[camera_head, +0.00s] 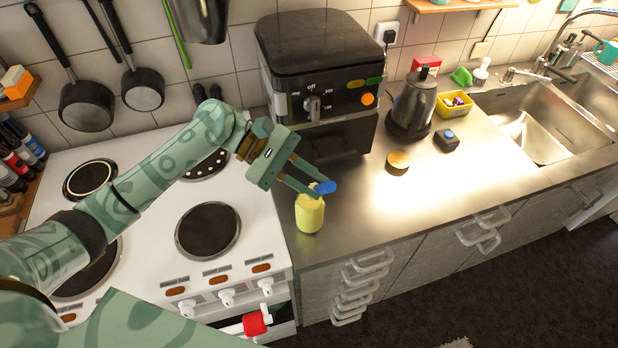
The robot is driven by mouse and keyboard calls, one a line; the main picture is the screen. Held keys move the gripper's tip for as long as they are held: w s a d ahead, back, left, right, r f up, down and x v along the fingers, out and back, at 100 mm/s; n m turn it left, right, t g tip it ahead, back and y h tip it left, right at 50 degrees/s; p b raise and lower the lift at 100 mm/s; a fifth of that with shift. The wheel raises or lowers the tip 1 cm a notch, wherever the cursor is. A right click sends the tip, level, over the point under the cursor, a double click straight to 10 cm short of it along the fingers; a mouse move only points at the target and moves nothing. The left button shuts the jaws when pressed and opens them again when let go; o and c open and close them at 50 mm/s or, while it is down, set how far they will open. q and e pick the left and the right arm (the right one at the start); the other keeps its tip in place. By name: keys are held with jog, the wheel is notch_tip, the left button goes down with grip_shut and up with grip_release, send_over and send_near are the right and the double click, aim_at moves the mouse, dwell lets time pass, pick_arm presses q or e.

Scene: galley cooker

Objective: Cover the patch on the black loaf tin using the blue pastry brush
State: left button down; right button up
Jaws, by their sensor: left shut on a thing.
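My left gripper (316,192) reaches in over the cooker to the left front edge of the steel counter. It is shut on a small blue thing (326,187), which looks like the handle of the blue pastry brush. The blue thing is just above the mouth of a pale yellow jar (309,214). I cannot tell whether its lower end is inside the jar. I cannot make out a black loaf tin or a patch on it in this view. My right gripper is not in view.
A black countertop oven (318,80) stands close behind the gripper. Right of it are a round yellow-topped item (398,162), a kettle (414,102), a small dark box (447,141) and a yellow tub (456,104). The counter's front middle is clear, with a sink (540,135) beyond.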

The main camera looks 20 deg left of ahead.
pick_arm(q)
jog(key=shift+f+p, duration=0.2)
jog(key=shift+p, duration=0.3)
dwell(1.4)
notch_tip(320, 180, up, 7)
jog(key=p, duration=0.9)
dwell(0.5)
notch_tip(320, 180, down, 7)
jog(key=b, duration=0.9)
jog(key=shift+r, duration=0.2)
